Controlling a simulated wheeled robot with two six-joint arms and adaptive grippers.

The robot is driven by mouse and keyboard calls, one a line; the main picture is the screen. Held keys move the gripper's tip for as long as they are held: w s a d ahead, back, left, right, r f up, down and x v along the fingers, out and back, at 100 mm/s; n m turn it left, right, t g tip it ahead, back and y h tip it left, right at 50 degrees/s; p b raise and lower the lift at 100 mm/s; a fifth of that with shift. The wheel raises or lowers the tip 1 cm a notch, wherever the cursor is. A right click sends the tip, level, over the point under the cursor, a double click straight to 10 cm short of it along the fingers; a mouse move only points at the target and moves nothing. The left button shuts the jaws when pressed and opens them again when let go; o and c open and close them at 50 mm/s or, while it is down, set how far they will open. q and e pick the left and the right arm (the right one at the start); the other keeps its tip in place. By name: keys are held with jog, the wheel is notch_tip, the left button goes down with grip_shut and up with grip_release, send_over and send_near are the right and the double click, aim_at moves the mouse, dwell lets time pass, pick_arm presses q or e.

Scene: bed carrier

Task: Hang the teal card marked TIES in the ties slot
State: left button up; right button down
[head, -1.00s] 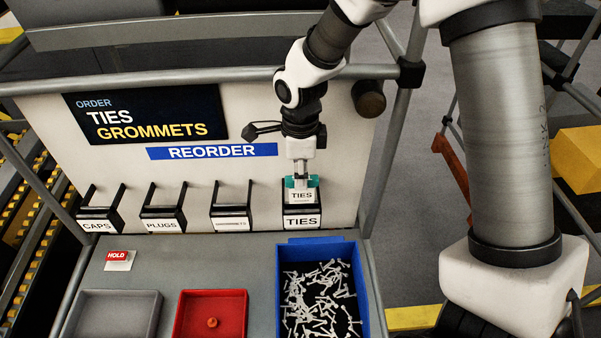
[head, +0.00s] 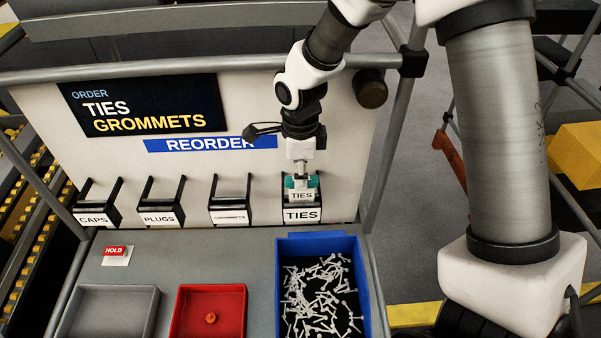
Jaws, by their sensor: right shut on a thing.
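The teal card marked TIES (head: 301,195) is held upright by its top in my right gripper (head: 301,178), which is shut on it. The card is at the ties slot (head: 303,214), the rightmost black holder with a TIES label. Its white printed face shows above the label, between the holder's side posts. The label hides its lower edge, so I cannot tell how deep it sits. My left gripper is not in view.
Holders for caps (head: 98,218), plugs (head: 161,218) and grommets (head: 230,216) stand to the left. Below are a HOLD card (head: 116,252), a grey tray (head: 150,310), a red tray (head: 238,300) and a blue bin (head: 365,290) of white ties. An order sign (head: 145,105) hangs above.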

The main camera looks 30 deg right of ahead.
jog(key=shift+f+b, duration=1.6)
jog(key=shift+f, duration=0.8)
jog(key=c, duration=1)
grip_release()
jog(key=shift+r, duration=0.1)
notch_tip(320, 180, up, 11)
jog(key=shift+r, duration=0.5)
